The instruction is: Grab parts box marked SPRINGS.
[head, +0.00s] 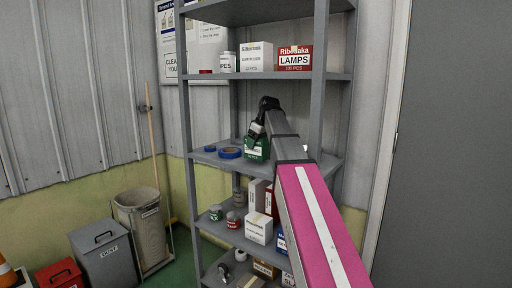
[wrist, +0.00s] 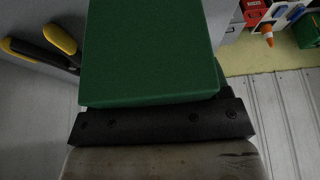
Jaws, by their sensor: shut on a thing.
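A green box (head: 258,150) with a white label is at the middle shelf of the grey rack; the label's words are too small to read. My gripper (head: 257,136) is shut on this box from above. My arm hides part of the shelf to its right. I cannot tell whether the box touches the shelf. In the wrist view the plain green box (wrist: 150,50) fills the upper middle, against the black bar of my gripper (wrist: 160,125). No marking shows on that face.
Blue tape rolls (head: 230,153) lie left of the box on the middle shelf (head: 210,165). A red LAMPS box (head: 294,58) and a white box (head: 256,57) stand on the shelf above. Yellow-black handles (wrist: 60,37) show in the wrist view. Bins (head: 104,257) stand at left.

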